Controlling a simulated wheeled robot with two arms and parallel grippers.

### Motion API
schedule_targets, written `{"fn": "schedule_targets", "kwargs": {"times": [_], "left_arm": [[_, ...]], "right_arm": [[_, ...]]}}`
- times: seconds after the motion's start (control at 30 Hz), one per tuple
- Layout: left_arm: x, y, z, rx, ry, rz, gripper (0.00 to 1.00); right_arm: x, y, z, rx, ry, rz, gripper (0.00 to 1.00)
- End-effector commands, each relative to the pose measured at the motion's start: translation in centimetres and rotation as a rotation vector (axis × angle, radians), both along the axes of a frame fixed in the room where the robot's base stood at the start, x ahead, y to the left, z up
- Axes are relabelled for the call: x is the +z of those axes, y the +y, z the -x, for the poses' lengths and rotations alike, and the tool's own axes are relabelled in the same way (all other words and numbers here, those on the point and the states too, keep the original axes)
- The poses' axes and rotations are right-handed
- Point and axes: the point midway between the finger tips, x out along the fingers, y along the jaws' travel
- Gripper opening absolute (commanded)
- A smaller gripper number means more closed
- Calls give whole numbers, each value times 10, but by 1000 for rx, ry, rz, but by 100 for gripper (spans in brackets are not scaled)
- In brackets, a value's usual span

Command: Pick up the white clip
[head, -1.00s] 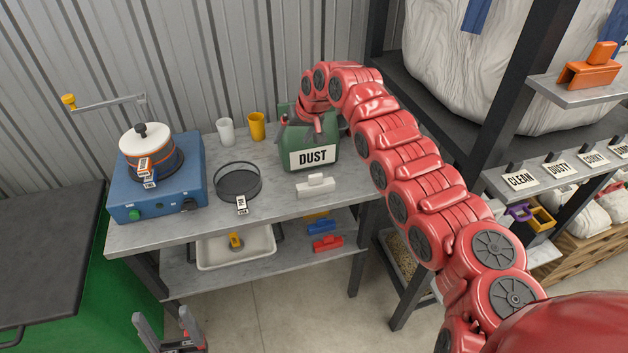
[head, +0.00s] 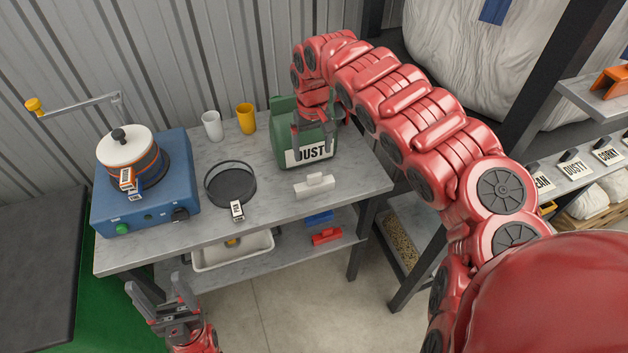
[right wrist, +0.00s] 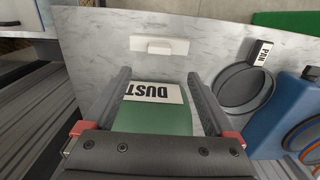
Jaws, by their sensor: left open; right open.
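The white clip (head: 315,185) lies on the grey tabletop near its front edge, in front of the green DUST container (head: 285,137). It also shows in the right wrist view (right wrist: 158,46), beyond my fingertips and apart from them. In the right wrist view the container's top and label (right wrist: 153,92) show between the open fingers. My left gripper (head: 158,298) is open and empty, low at the front left, below the table's front edge.
A blue device (head: 150,203) with a white-lidded pot stands further left. White and yellow cups (head: 246,119) stand behind. Red (head: 327,236) and blue clips lie on the lower shelf beside a white tray (head: 232,257).

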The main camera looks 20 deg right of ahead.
Motion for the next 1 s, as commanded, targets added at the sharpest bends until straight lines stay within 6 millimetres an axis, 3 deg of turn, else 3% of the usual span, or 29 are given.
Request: {"fn": "schedule_targets", "kwargs": {"times": [0.2, 0.43, 0.67, 0.83, 1.0], "left_arm": [[10, 0, 0, 0, 0, 0, 70], [14, 0, 0, 0, 0, 0, 70], [37, 0, 0, 0, 0, 0, 70], [37, 0, 0, 0, 0, 0, 70], [37, 0, 0, 0, 0, 0, 70]], "right_arm": [[-37, 1, 2, 1, 6, -3, 90], [-52, 1, 1, 0, 1, -2, 90], [-80, -1, 11, 1, 4, -4, 90], [-98, -1, 9, 2, -1, -3, 90], [-103, -2, 9, 1, -2, -1, 90]]}}
